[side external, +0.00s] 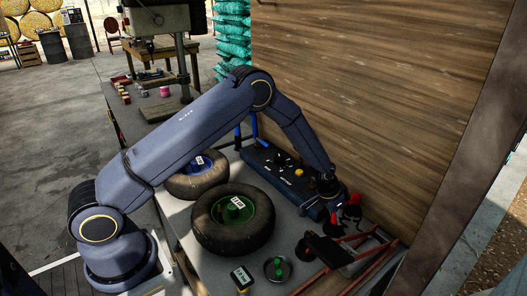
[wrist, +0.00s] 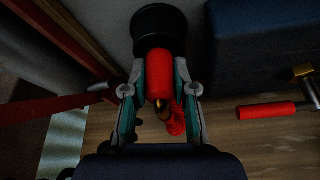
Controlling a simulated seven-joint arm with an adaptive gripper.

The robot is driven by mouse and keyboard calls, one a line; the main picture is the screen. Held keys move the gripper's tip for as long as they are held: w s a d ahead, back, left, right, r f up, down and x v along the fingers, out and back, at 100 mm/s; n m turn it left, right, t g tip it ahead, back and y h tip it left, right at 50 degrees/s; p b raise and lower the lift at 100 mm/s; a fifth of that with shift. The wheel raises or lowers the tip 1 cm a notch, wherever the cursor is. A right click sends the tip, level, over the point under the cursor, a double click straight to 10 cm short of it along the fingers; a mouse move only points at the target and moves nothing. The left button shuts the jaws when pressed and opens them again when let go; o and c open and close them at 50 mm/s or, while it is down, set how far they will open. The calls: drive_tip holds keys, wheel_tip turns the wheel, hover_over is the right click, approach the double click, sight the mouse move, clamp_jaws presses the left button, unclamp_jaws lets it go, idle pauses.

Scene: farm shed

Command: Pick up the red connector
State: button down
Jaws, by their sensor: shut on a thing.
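In the wrist view the red connector (wrist: 160,80) is a red cylinder with a rounded end and a wide black round part (wrist: 158,25) at its far end. My gripper (wrist: 159,72) has a finger on each side of it and is shut on it. A second red piece (wrist: 177,122) shows behind it, partly hidden. In the side view my gripper (side external: 331,204) is low over the table near the wooden wall, among small red and black parts. The side view is too small to tell whether the connector touches the table.
A dark blue box (side external: 268,168) stands left of my gripper. Its side has a red handle (wrist: 266,110). A red metal frame (side external: 372,240) lies to the right. Two tyres (side external: 215,240) (side external: 182,188), a small dish (side external: 268,277) and a label card (side external: 241,277) lie nearby. The wooden wall (side external: 390,90) bounds the back.

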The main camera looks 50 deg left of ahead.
drive_tip(key=shift+r, duration=0.1)
drive_tip(key=shift+r, duration=0.2)
drive_tip(key=v, duration=0.3)
drive_tip(key=shift+w+d+r, duration=0.1)
drive_tip(key=shift+w+r, duration=0.2)
drive_tip(key=s+a+r, duration=0.1)
drive_tip(key=s+r, duration=0.8)
drive_tip(key=s, duration=0.4)
drive_tip(key=shift+s+a, duration=0.2)
drive_tip(key=shift+a, duration=0.05)
